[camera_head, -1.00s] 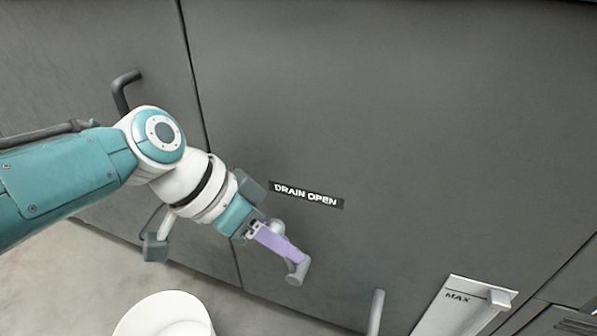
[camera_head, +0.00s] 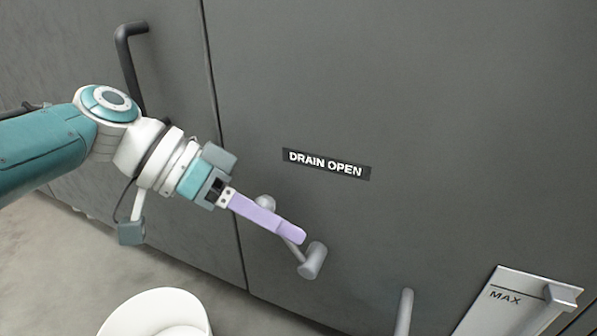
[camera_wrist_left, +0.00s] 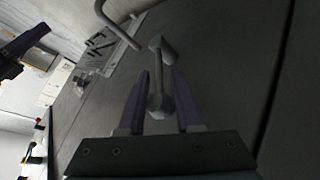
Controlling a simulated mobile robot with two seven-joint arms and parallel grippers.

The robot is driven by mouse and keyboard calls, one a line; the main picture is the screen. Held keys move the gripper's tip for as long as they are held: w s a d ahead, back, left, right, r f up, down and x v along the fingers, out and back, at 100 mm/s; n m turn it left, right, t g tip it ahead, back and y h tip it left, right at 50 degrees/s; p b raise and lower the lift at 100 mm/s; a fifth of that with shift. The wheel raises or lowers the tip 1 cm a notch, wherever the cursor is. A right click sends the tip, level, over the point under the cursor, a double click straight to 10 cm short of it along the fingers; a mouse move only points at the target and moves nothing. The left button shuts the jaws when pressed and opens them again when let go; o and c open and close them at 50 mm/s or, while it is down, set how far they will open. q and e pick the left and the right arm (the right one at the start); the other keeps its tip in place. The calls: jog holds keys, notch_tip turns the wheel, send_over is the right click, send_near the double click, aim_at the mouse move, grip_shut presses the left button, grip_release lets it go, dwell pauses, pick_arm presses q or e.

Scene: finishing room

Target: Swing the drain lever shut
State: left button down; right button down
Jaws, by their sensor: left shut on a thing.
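The grey drain lever (camera_head: 312,262) is on the dark panel below the DRAIN OPEN label (camera_head: 326,164). Its arm slants down and right from its round pivot (camera_head: 265,203) to a thick cylindrical end. My left gripper (camera_head: 298,232) reaches in from the left, its lilac fingers across the lever's arm and hiding part of it. In the left wrist view the lever (camera_wrist_left: 160,100) lies between the two fingers, which are shut on it. A dark shape at the left edge there looks like my right gripper (camera_wrist_left: 38,38); its jaws are unclear.
A dark bar handle (camera_head: 128,65) stands out from the panel at the upper left. A grey upright bar (camera_head: 404,312) and a plate marked MAX (camera_head: 500,305) are at the lower right. A white round vessel (camera_head: 155,310) is below on the floor side.

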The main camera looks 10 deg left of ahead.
pick_arm(q)
jog(key=c, duration=0.9)
grip_release()
jog(key=shift+o, duration=0.2)
jog(key=p+v, duration=0.5)
jog(key=v, duration=0.5)
